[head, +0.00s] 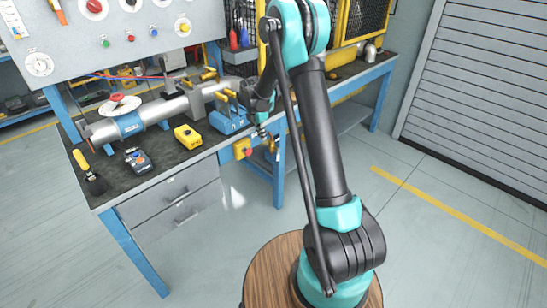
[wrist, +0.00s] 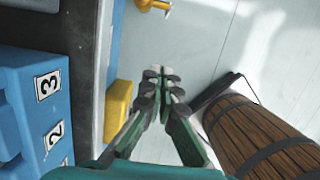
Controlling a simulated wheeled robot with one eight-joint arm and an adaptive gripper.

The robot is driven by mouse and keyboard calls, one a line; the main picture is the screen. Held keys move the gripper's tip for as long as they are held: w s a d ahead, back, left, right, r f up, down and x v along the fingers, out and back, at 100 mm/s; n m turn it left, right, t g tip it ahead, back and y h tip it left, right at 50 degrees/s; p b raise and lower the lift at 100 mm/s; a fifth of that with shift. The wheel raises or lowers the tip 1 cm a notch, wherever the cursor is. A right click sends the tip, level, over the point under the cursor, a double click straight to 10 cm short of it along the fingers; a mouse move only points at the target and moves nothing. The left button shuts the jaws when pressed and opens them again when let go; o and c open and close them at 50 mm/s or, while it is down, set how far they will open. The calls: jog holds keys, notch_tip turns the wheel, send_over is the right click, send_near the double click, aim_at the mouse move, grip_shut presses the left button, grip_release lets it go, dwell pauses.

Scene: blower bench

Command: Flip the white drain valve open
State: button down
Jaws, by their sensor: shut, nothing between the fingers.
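I cannot pick out a white drain valve for certain in either view. A yellow fitting with a pale metal end (wrist: 153,5) sticks out past the bench edge at the top of the wrist view. It seems to be the small yellow part (head: 271,151) at the bench front in the head view, partly hidden by my arm. My gripper (wrist: 162,74) is shut and empty, over the floor just beyond the bench edge, apart from that fitting. In the head view my gripper (head: 262,133) is small and hangs near the bench's front edge.
A yellow box with a red button (head: 243,149) is on the bench front, close to my gripper. A blue numbered block (head: 229,119) with yellow handles stands on the bench behind it. A large pipe (head: 160,111) lies across the bench.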

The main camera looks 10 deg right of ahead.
aim_at(278, 157)
jog(key=w+d+f, duration=0.2)
jog(key=f, duration=0.6)
jog(key=w+d+f, duration=0.2)
jog(key=d+f, duration=0.1)
jog(key=f, duration=0.5)
jog(key=shift+d+f, duration=0.25)
jog(key=shift+d, duration=0.1)
jog(key=shift+w, duration=0.1)
jog(key=shift+w+d, duration=0.3)
jog(key=shift+d, duration=0.15)
